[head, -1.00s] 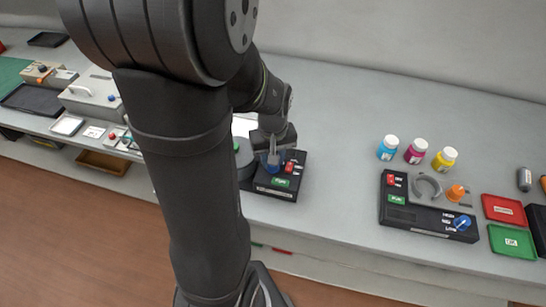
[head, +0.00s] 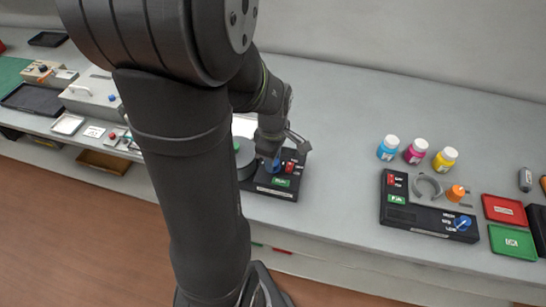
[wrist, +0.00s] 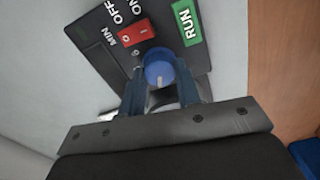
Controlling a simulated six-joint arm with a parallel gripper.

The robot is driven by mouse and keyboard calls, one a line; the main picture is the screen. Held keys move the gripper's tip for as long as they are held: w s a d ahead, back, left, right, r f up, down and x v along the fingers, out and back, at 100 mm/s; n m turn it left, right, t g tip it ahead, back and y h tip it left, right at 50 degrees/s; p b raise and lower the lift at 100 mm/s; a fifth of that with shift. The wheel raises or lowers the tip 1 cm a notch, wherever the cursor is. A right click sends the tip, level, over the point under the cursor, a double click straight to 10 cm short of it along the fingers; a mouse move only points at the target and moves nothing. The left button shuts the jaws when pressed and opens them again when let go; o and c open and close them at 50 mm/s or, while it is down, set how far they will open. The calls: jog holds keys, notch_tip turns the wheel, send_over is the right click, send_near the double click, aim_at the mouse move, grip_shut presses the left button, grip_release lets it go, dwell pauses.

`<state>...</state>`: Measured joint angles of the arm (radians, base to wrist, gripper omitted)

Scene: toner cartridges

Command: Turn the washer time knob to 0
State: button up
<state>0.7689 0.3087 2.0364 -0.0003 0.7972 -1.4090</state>
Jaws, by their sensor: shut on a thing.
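The washer's black control panel (wrist: 95,58) fills the top of the wrist view. It carries a round blue knob (wrist: 159,69) with a short white mark, which points toward the bottom of that view. A digit, maybe 6 or 9, and the word MIN are printed beside the knob; other dial marks are hidden. My gripper (wrist: 160,82) is shut on the knob, one finger on each side. In the head view the blue knob (head: 272,165) shows partly below my gripper, on the black panel (head: 270,192).
The panel has a red switch (wrist: 139,33) marked OFF and ON, and a green RUN button (wrist: 186,23). A grey round drum (head: 245,160) stands just left of it. Another black panel (head: 415,218) with a blue knob sits to the right, near three bottles. Bench between is clear.

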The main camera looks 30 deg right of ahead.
jog(key=shift+n, duration=0.8)
jog(key=shift+r, duration=0.1)
jog(key=o, duration=0.7)
notch_tip(320, 180, up, 17)
jog(key=shift+r, duration=0.2)
jog(key=shift+f, duration=0.1)
notch_tip(320, 180, down, 17)
jog(key=shift+f, duration=0.2)
dwell(0.4)
